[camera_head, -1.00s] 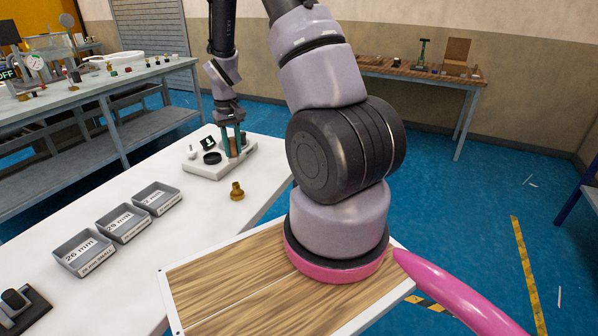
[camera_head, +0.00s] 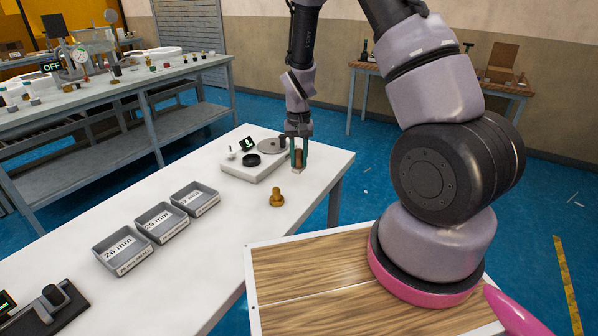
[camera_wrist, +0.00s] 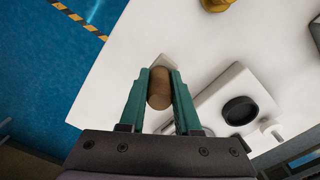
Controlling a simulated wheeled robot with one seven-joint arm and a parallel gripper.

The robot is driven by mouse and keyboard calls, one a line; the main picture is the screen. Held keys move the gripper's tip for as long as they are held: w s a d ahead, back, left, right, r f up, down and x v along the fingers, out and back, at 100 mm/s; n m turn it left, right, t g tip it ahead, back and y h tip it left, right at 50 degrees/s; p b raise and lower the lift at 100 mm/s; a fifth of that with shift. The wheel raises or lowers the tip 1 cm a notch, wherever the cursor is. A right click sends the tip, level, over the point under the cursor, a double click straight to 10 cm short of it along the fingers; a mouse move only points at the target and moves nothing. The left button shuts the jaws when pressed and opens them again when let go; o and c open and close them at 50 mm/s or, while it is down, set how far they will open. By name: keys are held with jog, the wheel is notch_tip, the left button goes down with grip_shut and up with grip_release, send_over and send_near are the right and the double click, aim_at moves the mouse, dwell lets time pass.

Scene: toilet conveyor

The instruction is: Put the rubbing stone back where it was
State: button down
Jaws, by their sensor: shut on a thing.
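My gripper (camera_head: 298,158) has green fingers shut on a brown, roughly cylindrical piece, which I take for the rubbing stone (camera_wrist: 159,88). The fingers also show in the wrist view (camera_wrist: 160,95), one on each side of it. The gripper is at the right end of a white device (camera_head: 245,173) on the white table. The device carries a grey disc (camera_head: 271,146), a black ring (camera_head: 251,160) and a small display (camera_head: 247,143). In the wrist view a pale angular piece (camera_wrist: 164,62) shows just beyond the fingertips. I cannot tell whether the stone touches anything below.
A brass piece (camera_head: 276,198) stands on the table in front of the device. Three labelled grey trays (camera_head: 122,252) line the table to the left. The table's right edge (camera_head: 345,165) is close to my gripper. The wooden-topped board (camera_head: 320,270) is in the foreground.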

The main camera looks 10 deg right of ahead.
aim_at(298, 167)
jog(key=shift+a+f, duration=0.1)
jog(key=shift+f, duration=1.95)
jog(key=c, duration=0.6)
grip_release()
jog(key=shift+f, duration=0.1)
